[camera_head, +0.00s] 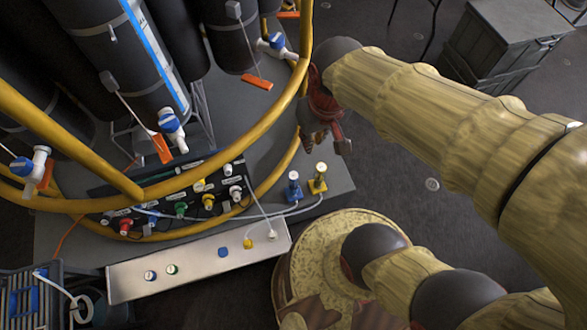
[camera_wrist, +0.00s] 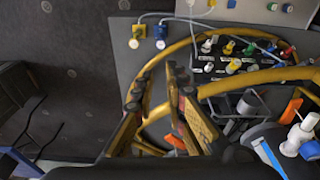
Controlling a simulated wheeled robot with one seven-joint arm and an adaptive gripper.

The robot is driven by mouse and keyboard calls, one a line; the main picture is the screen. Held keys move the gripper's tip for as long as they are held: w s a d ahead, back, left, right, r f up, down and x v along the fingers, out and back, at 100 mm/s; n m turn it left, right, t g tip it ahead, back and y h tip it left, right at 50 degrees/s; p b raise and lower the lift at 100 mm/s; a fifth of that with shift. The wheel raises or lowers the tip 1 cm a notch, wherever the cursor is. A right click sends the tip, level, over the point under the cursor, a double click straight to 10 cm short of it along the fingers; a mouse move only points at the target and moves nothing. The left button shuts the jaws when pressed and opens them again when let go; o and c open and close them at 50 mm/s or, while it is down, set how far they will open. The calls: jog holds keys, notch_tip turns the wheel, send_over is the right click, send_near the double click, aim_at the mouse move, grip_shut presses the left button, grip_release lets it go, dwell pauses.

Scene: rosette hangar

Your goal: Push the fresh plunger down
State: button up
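Two small plungers with white caps stand side by side at the edge of the grey platform: a blue plunger (camera_head: 293,187) and a yellow plunger (camera_head: 318,180). The wrist view also shows the yellow one (camera_wrist: 138,33) and the blue one (camera_wrist: 160,33). No readable label shows which is the fresh one. My gripper (camera_head: 325,145) is above and behind them in the head view, apart from both. In the wrist view its fingers (camera_wrist: 155,85) are spread with nothing between them.
A yellow tubular ring (camera_head: 230,175) curves around tall dark cylinders (camera_head: 115,50) close to my gripper. A black panel with coloured valves (camera_head: 180,205) and a white panel (camera_head: 195,265) stand left of the plungers. Thin tubes run to the plungers. Grey crates (camera_head: 505,45) stand far right; floor between is clear.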

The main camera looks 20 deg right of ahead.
jog(key=w+f+m+g, duration=0.1)
jog(key=f, duration=0.3)
jog(key=w+f+m+g+p, duration=0.1)
jog(key=f, duration=0.3)
jog(key=w+f+m+g+p, duration=0.1)
jog(key=f, duration=0.3)
jog(key=shift+w+f+m, duration=0.2)
jog(key=shift+f+m, duration=0.15)
jog(key=shift+m, duration=0.05)
grip_shut()
jog(key=m+t+p, duration=0.1)
jog(key=m, duration=1.4)
send_over(294, 174)
notch_tip(294, 174, down, 15)
notch_tip(294, 174, down, 14)
jog(key=b, duration=0.5)
jog(key=shift+r, duration=0.1)
notch_tip(294, 174, down, 8)
jog(key=b, duration=0.3)
jog(key=shift+b, duration=0.4)
jog(key=shift+r, duration=0.1)
